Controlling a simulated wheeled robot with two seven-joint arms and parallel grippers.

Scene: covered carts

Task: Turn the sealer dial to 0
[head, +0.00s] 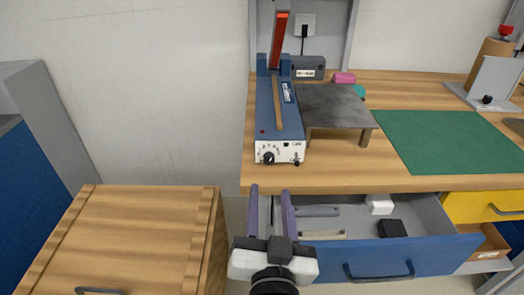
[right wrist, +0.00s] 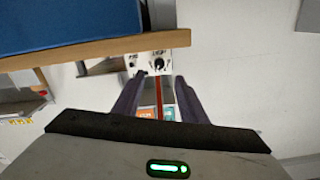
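The sealer (head: 279,110) is a long blue device with a white front panel, standing at the left end of the wooden bench. Its black dial (head: 268,157) is on the left part of that panel, with small marks around it too fine to read. The dial also shows in the right wrist view (right wrist: 160,66), between and beyond my fingers. My right gripper (head: 271,190) is open and empty, its two purple fingers apart, just short of the bench's front edge. It is apart from the dial. My left gripper is not in view.
A smaller black knob (head: 296,162) sits right of the dial. A dark metal platform (head: 337,105) stands beside the sealer. An open blue drawer (head: 415,262) juts out below the bench, right of my gripper. A wooden-topped cart (head: 150,240) stands at left.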

